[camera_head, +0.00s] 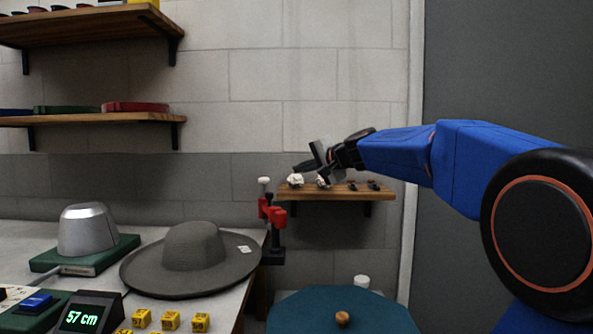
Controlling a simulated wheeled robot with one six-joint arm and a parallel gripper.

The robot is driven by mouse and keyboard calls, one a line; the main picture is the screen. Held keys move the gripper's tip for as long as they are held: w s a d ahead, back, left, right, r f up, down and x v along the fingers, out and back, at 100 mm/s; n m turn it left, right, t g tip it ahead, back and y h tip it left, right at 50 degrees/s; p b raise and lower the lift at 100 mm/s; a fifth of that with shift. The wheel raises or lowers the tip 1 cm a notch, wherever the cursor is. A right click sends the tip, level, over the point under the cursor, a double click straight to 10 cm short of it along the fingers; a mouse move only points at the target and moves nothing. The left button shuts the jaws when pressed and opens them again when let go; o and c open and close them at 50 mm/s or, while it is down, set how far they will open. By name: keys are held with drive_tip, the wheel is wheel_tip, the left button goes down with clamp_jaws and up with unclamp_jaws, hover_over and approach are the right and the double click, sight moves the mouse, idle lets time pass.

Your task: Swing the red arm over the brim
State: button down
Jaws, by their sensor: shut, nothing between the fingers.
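The red arm (277,216) sits on a dark upright post just right of the grey hat's brim (248,262). A pale knob (264,181) stands at its upper left. The arm looks beside the brim rather than over it; the exact gap is hard to tell. The grey hat (193,247) lies on the bench with a small white label on its brim. My gripper (314,171) is to the upper right of the red arm, apart from it, in front of the small wall shelf. It is shut and empty; its fingertips are small in this view.
The small shelf (335,194) holds white lumps and small dark items. A silver hat block (88,232) on a green base stands left of the hat. Yellow blocks (171,321) and a "57 cm" display (88,314) are in front. A teal lid-like surface (300,318) is at bottom centre.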

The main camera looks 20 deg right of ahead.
drive_tip(key=x, duration=0.7)
drive_tip(key=shift+w+a+f, duration=0.15)
drive_tip(key=shift+w+f, duration=0.05)
drive_tip(key=shift+w, duration=0.1)
drive_tip(key=shift+w+a+f, duration=0.15)
drive_tip(key=shift+a+f, duration=0.05)
drive_tip(key=shift+a, duration=0.3)
drive_tip(key=shift+w+a+f, duration=0.15)
drive_tip(key=shift+a+f, duration=0.05)
drive_tip(key=shift+a, duration=0.35)
drive_tip(key=shift+w+a+f, duration=0.25)
drive_tip(key=shift+a+f, duration=0.05)
drive_tip(key=shift+a, duration=0.35)
